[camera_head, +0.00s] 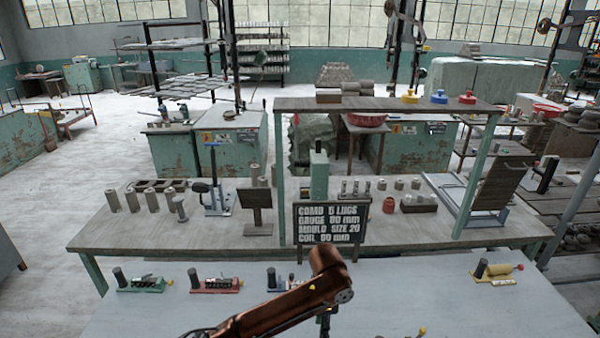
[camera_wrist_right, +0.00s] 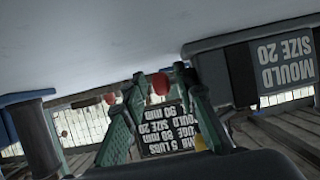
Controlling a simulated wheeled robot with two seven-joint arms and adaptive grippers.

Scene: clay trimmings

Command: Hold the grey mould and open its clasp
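In the right wrist view, which is upside down, a dark grey block (camera_wrist_right: 272,68) labelled "MOULD SIZE 20" is at the right edge; I cannot tell whether it is the grey mould, and no clasp shows on it. My right gripper (camera_wrist_right: 158,85) has two green-padded fingers apart, with only background seen between them. I cannot pick out the grey mould in the head view. There a copper-coloured arm of mine crosses the lower middle and hides part of the near table; no left gripper fingers can be made out.
The pale near table (camera_head: 400,300) carries a green clamp-like tool (camera_head: 145,285), a red one (camera_head: 217,285), a blue one (camera_head: 280,282) and a yellow one (camera_head: 495,272). A black sign (camera_head: 330,223) stands at the workbench (camera_head: 110,232) edge behind.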

